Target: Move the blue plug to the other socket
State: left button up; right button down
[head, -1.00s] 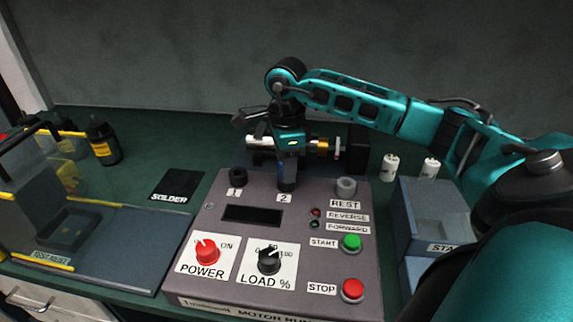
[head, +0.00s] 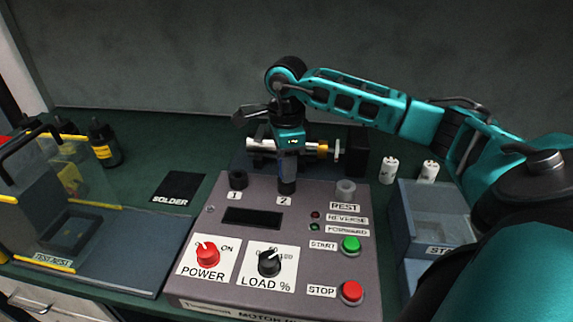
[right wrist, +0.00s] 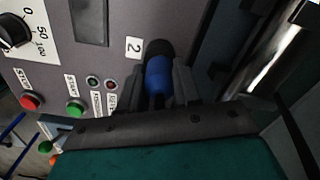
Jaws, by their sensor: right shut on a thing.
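My right gripper (head: 288,174) points down at socket 2 (head: 287,188) on the grey control box (head: 213,225). In the right wrist view, its fingers are shut on the blue plug (right wrist: 158,76). The plug's end meets the dark ring of socket 2 (right wrist: 160,48); how deep it sits I cannot tell. In the head view, the fingers mostly hide the plug. Socket 1 (head: 238,179) is a black ring to the left and looks empty. A pale grey ring (head: 345,189) stands above the REST label. My left gripper is not in view.
A motor with a silver shaft (head: 262,144) lies behind the box. A red POWER knob (head: 207,254), a LOAD knob (head: 268,262) and START and STOP buttons are on the panel. Two white cylinders (head: 389,170) and a blue-grey bin (head: 432,213) are to the right.

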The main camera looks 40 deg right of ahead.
jog(key=shift+r, duration=0.2)
dwell(0.3)
jog(key=shift+r+p, duration=1.65)
jog(key=shift+r, duration=0.4)
